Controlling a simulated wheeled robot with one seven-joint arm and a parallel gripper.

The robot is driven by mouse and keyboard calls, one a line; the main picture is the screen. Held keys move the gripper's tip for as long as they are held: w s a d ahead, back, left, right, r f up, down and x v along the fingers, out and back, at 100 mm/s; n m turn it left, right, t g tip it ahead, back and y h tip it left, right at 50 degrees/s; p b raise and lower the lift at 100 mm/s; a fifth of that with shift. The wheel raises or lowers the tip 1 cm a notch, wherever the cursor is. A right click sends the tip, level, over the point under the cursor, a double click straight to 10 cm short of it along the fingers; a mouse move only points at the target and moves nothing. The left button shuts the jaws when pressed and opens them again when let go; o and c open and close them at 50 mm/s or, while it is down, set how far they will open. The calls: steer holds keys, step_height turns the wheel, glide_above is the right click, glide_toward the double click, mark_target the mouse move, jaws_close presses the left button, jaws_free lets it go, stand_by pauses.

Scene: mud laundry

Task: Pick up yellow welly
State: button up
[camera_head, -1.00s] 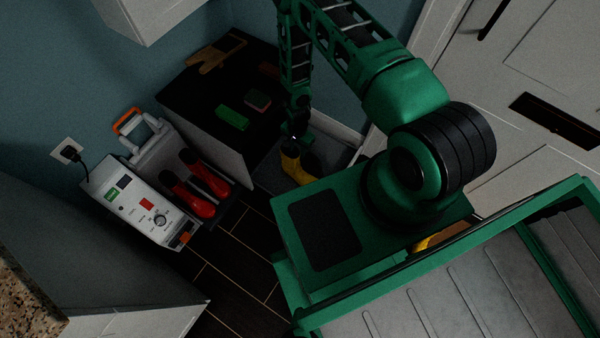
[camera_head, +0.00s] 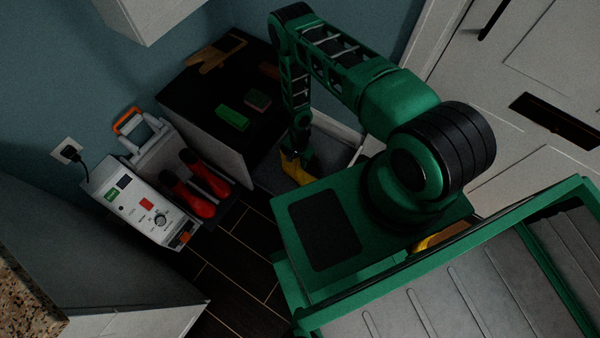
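The yellow welly (camera_head: 297,172) stands on a grey tray (camera_head: 331,151) on the floor, between the black-topped cabinet and my green base. Only its lower part shows; my gripper and forearm hide the upper part. My gripper (camera_head: 297,156) points down at the top of the yellow welly and overlaps it in the picture. The fingers are too small and dark to tell whether they are open or shut, or whether they touch the welly.
Red wellies (camera_head: 200,183) lie by a grey machine (camera_head: 143,205) at the left. The black-topped cabinet (camera_head: 190,92) holds a green block (camera_head: 233,118) and brown gloves (camera_head: 213,55). A white door (camera_head: 480,70) is at the right. Dark floor (camera_head: 235,260) lies clear in front.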

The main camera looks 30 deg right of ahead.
steer(key=shift+f, duration=0.25)
steer(key=shift+c, duration=0.5)
jaws_close()
stand_by(0.9)
